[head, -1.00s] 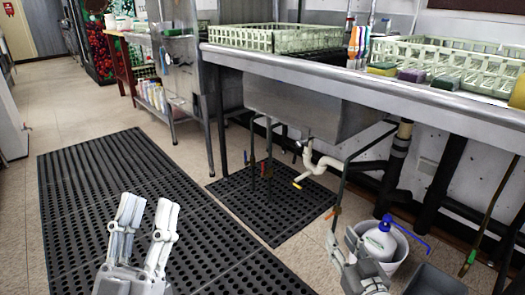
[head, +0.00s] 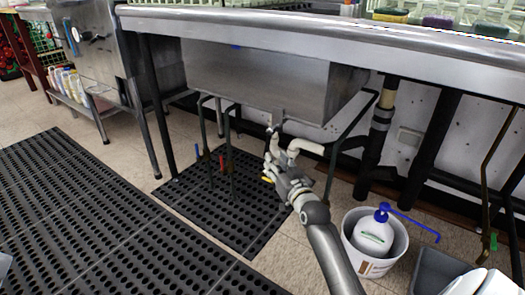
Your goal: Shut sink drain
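The steel sink basin (head: 255,80) hangs under the counter. A cream drain pipe (head: 306,147) curves below it, partly hidden by my arm. A small yellow handle (head: 267,180) shows just left of my gripper. My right gripper (head: 274,152) reaches up from below to the drain outlet under the basin. Its fingers overlap the pipe, so I cannot tell whether they touch it or how wide they stand. The drain's own lever is not clear. Only a pale sliver at the left edge (head: 4,266) appears to be my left gripper.
A red handle (head: 222,163) and a blue handle (head: 196,150) sit on thin pipes left of the drain. Counter legs (head: 150,105) stand around. A white bucket (head: 375,262) with a pump bottle (head: 376,232) stands right of my arm. Black mats (head: 85,215) cover the floor.

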